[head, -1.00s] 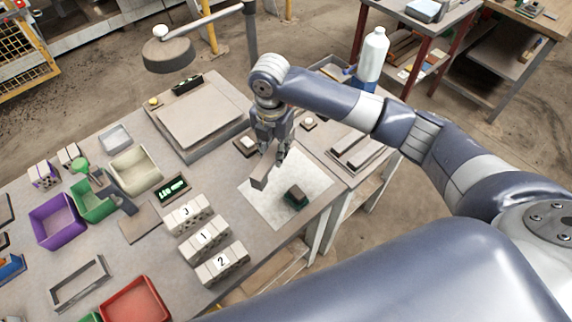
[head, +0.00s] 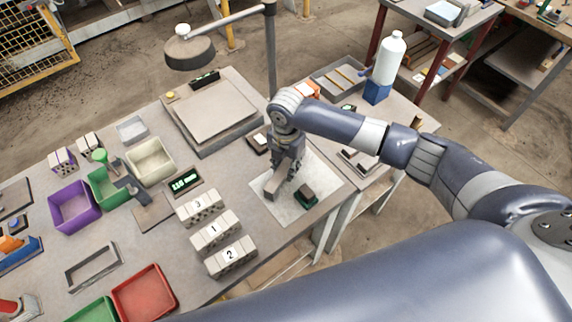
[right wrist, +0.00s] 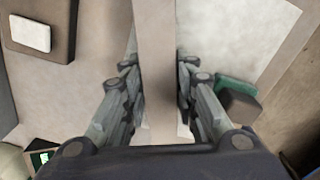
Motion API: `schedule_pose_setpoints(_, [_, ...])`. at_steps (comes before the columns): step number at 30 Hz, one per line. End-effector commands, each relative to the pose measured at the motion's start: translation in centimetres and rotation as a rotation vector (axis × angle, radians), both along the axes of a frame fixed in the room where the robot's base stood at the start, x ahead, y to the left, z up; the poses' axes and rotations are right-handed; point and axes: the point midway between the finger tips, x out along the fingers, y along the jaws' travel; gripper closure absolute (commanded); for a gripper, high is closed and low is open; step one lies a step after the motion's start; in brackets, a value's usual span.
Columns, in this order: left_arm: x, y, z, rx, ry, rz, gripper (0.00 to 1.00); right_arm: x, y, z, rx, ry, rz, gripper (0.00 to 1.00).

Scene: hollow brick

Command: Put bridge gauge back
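My right gripper (head: 284,172) points down over the pale mat (head: 316,171) at the table's right front. Its fingers are closed on a plain grey bar (head: 271,188), which I take to be the bridge gauge. The bar's near end is low over the mat; whether it touches, I cannot tell. In the right wrist view the bar (right wrist: 156,50) runs lengthwise between the fingers, with its far part out of frame. A dark block with a green part (head: 306,195) sits on the mat just right of the bar. My left gripper is not in view.
Three numbered hollow bricks (head: 215,232) stand left of the mat. A small green-lit display (head: 185,183) is behind them. A grey plate stand (head: 215,112) is behind the gripper, and a white bottle (head: 390,58) stands back right. Colored bins (head: 143,293) fill the left.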

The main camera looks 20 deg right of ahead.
Motion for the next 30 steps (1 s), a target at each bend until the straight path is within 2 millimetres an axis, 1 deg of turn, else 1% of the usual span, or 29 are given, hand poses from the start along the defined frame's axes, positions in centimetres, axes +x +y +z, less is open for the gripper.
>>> schedule_pose_setpoints(1, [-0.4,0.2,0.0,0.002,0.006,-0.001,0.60,0.0,0.0,0.0,0.000,0.000,0.000,0.59])
schedule_pose_setpoints(2, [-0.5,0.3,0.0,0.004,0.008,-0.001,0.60,0.0,0.0,0.0,0.000,0.000,0.000,0.54])
schedule_pose_setpoints(5, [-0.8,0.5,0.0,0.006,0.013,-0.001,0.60,0.0,0.0,0.0,0.000,0.000,0.000,0.54])
schedule_pose_setpoints(11, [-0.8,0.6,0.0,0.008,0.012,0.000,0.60,0.0,0.0,0.1,0.000,0.000,0.000,0.54])
schedule_pose_setpoints(14, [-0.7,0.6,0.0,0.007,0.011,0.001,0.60,0.0,0.0,0.6,0.001,-0.001,0.001,0.54])
schedule_pose_setpoints(17, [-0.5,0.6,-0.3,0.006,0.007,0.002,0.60,0.1,0.1,1.8,0.003,-0.003,0.000,0.54])
schedule_pose_setpoints(27, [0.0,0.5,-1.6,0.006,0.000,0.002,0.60,0.1,0.1,8.9,0.002,-0.004,0.001,0.54])
schedule_pose_setpoints(30, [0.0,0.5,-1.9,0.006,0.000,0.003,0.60,0.1,0.1,10.5,0.001,-0.003,0.001,0.54])
